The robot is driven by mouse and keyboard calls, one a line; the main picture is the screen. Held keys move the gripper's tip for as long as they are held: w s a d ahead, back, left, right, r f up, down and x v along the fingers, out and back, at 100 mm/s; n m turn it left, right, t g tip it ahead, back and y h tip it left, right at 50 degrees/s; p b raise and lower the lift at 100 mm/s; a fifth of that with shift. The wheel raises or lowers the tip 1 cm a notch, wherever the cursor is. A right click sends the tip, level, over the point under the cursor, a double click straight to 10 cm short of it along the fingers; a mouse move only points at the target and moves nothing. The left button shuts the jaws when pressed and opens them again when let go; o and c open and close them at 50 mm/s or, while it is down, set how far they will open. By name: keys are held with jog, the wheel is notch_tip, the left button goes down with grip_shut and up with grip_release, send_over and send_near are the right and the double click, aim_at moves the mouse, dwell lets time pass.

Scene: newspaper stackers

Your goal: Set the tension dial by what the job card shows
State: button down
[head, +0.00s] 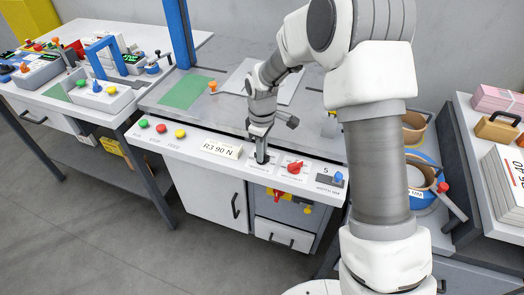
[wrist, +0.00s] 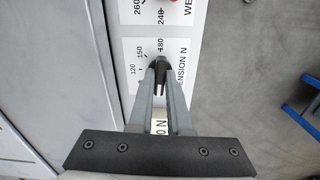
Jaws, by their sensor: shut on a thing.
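The job card (head: 221,149) stands on the front ledge and reads "R3 90 N". Part of it, ending in "0 N", shows between my fingers in the wrist view (wrist: 160,127). The tension dial's black knob (wrist: 160,66) sits on a white plate (wrist: 131,52) marked "TENSION N"; 120, 150 and 180 are readable. The rest of the scale is hidden by my gripper, and I cannot tell where the knob points. My gripper (head: 262,157) reaches down onto the ledge with its fingers shut on this knob.
Right of the tension dial are a red knob (head: 295,167) and a counter showing 5 (head: 327,171) with a blue knob. Green, red and yellow buttons (head: 161,128) line the ledge's left end. A red handle (head: 443,187) sticks out at the right. Floor in front is clear.

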jog(key=m, duration=0.3)
jog(key=shift+m, duration=2.4)
jog(key=c, duration=0.9)
grip_release()
jog(key=shift+o, duration=0.2)
jog(key=shift+r, duration=0.15)
notch_tip(320, 180, up, 17)
jog(key=p, duration=0.2)
jog(key=shift+p, duration=0.4)
jog(key=shift+r, duration=0.1)
